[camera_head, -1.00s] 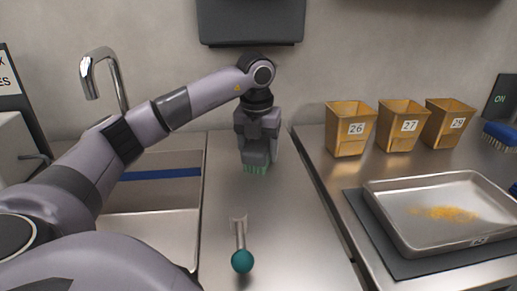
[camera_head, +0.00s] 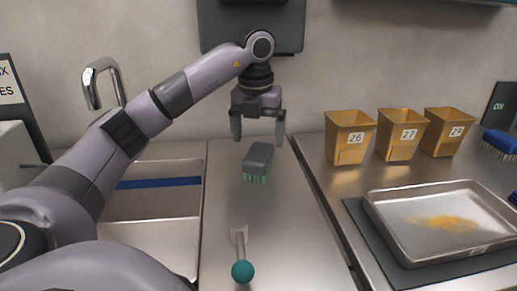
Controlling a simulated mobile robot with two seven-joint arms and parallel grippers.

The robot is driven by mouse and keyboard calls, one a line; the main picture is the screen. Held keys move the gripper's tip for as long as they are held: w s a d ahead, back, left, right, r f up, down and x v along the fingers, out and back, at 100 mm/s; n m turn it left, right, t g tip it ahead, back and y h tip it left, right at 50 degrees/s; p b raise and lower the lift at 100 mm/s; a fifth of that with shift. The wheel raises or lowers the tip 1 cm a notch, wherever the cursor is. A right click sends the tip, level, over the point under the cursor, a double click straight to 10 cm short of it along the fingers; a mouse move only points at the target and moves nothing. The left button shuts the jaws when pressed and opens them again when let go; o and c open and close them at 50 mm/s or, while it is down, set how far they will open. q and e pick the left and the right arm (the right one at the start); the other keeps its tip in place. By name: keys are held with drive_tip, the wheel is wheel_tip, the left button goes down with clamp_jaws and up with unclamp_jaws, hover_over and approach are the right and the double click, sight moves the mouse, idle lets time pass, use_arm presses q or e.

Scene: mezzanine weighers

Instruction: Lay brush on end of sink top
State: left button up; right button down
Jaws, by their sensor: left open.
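A brush with a dark grey back and green bristles (camera_head: 258,160) rests on the sink top (camera_head: 285,230), bristles toward me, on the flat end to the right of the basin. My left gripper (camera_head: 258,138) is above and just behind the brush, pointing down. Its fingers are spread and empty, apart from the brush. The sink basin (camera_head: 150,232) with a blue strip across it lies left of the brush. My right gripper is not in view.
A scoop with a teal knob (camera_head: 242,270) lies in front of the brush. Across a gap to the right are tan bins (camera_head: 348,137), a metal tray (camera_head: 385,222) with yellow grains, and a blue brush (camera_head: 499,142). A faucet (camera_head: 100,80) stands at the left.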

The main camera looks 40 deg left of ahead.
sight(257, 155)
use_arm(q)
drive_tip(key=r, duration=0.1)
drive_tip(key=r+p, duration=0.1)
drive_tip(key=r, duration=0.3)
drive_tip(key=shift+s+d+p, duration=0.1)
drive_tip(key=shift+s+p, duration=0.2)
drive_tip(key=shift+f, duration=0.1)
